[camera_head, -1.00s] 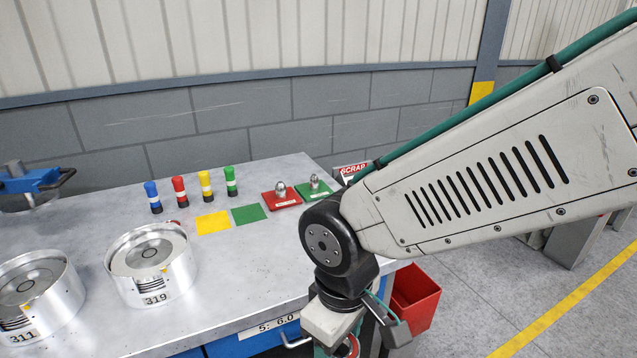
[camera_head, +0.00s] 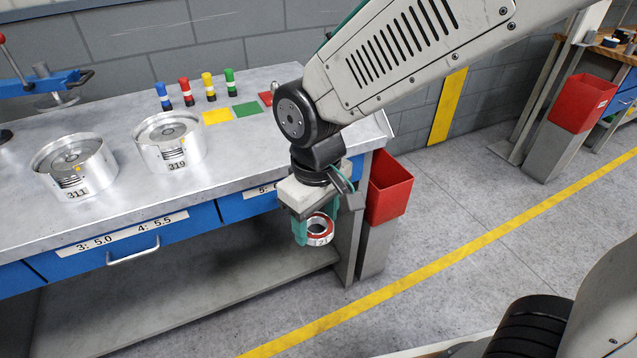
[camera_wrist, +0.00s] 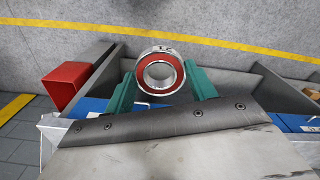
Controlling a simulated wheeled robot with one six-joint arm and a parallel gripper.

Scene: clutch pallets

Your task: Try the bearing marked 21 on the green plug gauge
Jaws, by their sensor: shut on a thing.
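My gripper (camera_head: 318,224) is shut on a bearing (camera_head: 321,238), a silver ring with a red seal. It hangs in front of the bench's right end, below the top. In the wrist view the bearing (camera_wrist: 159,51) sits between the teal fingers, its bore open toward the camera. Dark characters on its rim look like 21 upside down; they are too small to read surely.
On the bench top (camera_head: 110,208) stand two silver housings, marked 311 (camera_head: 74,180) and 319 (camera_head: 167,155). A red bin (camera_head: 390,188) stands at the bench's right end.

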